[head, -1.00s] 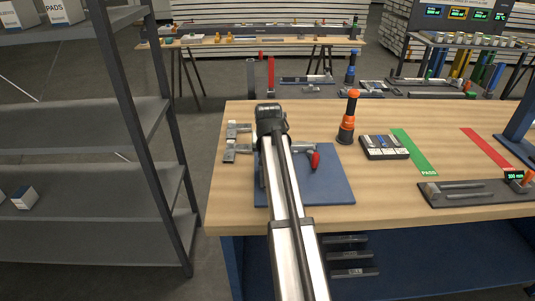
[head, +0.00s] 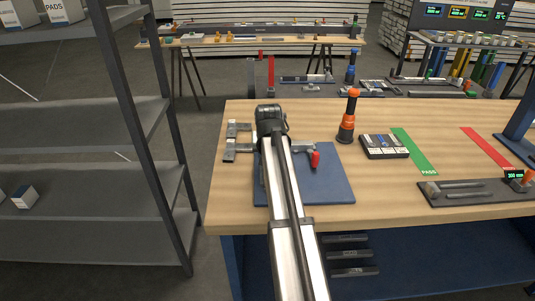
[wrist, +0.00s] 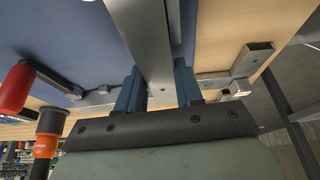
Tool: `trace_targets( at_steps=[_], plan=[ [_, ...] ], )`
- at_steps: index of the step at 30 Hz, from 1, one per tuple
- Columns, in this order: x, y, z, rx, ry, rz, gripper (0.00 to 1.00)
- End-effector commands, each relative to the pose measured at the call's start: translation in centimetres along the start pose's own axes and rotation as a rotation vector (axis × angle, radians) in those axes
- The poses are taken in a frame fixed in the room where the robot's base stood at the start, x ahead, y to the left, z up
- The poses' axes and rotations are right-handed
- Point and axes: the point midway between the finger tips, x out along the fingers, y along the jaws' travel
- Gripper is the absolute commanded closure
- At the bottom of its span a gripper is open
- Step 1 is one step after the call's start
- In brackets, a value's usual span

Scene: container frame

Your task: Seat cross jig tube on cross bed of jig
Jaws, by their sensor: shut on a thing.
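The tube (wrist: 145,40) is a flat-sided grey metal bar in the wrist view. My gripper (wrist: 158,88) is shut on it, with one blue finger on each side. The jig is a blue plate (head: 335,185) on the wooden bench, and it carries a clamp with a red handle (head: 314,159). The handle also shows at the left of the wrist view (wrist: 15,88). In the head view my gripper is over the left part of the plate, and my arm hides it, the tube and much of the jig. Whether the tube touches the bed cannot be told.
Grey metal brackets (head: 238,130) stand at the plate's left edge. An orange-and-black tool (head: 348,115) stands upright behind the plate, beside a dark box (head: 384,147). A green PASS strip (head: 414,151) lies to its right. A grey shelf rack (head: 160,130) is left of the bench.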

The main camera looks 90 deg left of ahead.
Motion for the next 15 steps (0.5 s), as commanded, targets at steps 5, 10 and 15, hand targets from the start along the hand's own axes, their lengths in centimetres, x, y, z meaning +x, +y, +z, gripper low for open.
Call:
trace_targets(
  at_steps=[5,10,15],
  plan=[
    [0.2,0.0,0.08,0.0,0.0,0.0,0.97],
    [0.38,0.0,0.16,0.0,0.0,0.0,0.97],
    [0.57,0.0,0.24,0.0,0.0,0.0,0.97]
  ],
)
